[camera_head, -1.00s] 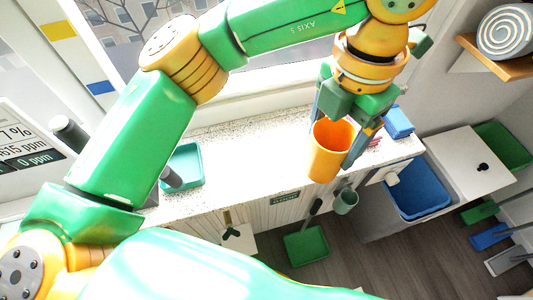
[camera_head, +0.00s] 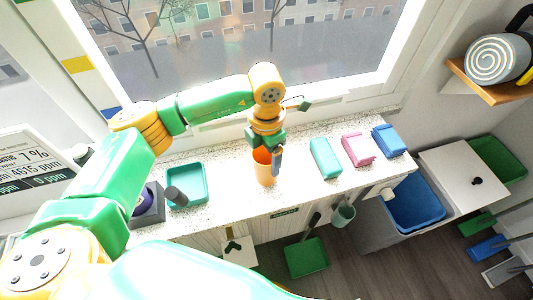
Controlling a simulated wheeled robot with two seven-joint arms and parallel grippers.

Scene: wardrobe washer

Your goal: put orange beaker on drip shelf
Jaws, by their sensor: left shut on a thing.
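The orange beaker (camera_head: 264,172) is upright in the middle of the head view, over the speckled white counter (camera_head: 300,192). My left gripper (camera_head: 270,155) points down from above and is shut on the beaker's rim. I cannot tell whether the beaker's base touches the counter. A wooden wall shelf (camera_head: 487,84) at the upper right holds a grey-and-white roll; I cannot tell whether it is the drip shelf. My right gripper is not in view.
Teal (camera_head: 325,157), pink (camera_head: 358,150) and blue (camera_head: 389,141) items lie to the right. A blue bin (camera_head: 417,203) stands beyond the counter's right end.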

